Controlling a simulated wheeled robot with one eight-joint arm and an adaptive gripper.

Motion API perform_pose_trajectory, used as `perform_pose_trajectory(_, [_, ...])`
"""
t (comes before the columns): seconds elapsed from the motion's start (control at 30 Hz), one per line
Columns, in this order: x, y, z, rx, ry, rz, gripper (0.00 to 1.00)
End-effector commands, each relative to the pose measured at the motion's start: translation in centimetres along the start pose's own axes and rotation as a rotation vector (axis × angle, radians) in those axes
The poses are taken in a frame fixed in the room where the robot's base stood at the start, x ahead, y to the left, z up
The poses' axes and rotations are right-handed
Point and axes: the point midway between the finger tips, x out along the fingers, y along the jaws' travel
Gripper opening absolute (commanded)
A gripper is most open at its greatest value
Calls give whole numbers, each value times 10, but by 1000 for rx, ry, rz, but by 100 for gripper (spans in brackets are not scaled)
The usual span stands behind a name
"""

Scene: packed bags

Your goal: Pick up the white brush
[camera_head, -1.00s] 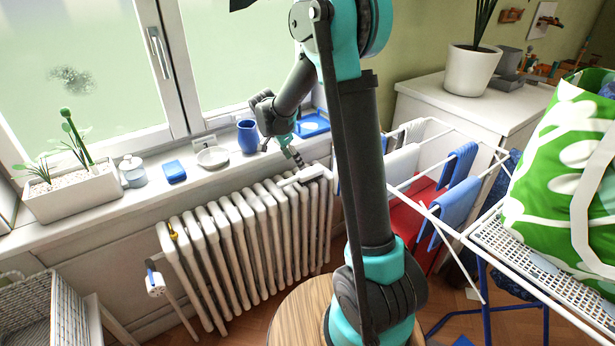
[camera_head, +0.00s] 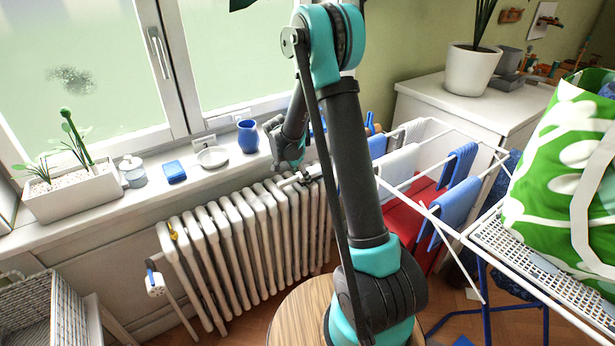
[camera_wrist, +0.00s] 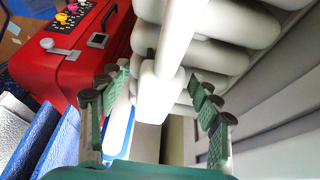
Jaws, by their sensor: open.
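The white brush (camera_wrist: 158,95) shows in the wrist view as a long white shape lying over the ribs of the radiator (camera_wrist: 222,57), between my open fingers. I cannot tell whether either finger touches it. My gripper (camera_wrist: 158,80) is open, one green jointed finger on each side. In the head view my gripper (camera_head: 301,178) is low at the right end of the radiator top (camera_head: 232,235), pointing down. The brush is mostly hidden there by my gripper and arm.
A drying rack (camera_head: 437,212) with blue and white cloths stands right of my arm, close to the gripper. A red case (camera_wrist: 72,62) is left in the wrist view. A blue cup (camera_head: 247,137) and white dish (camera_head: 213,156) stand on the windowsill above the radiator.

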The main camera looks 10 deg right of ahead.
Motion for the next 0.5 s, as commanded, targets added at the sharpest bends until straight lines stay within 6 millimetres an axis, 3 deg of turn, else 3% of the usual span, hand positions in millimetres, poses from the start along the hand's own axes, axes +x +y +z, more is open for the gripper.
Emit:
perform_pose_trajectory(0.1, [0, 0, 0, 0, 0, 0, 64])
perform_pose_trajectory(0.5, [0, 0, 0, 0, 0, 0, 14])
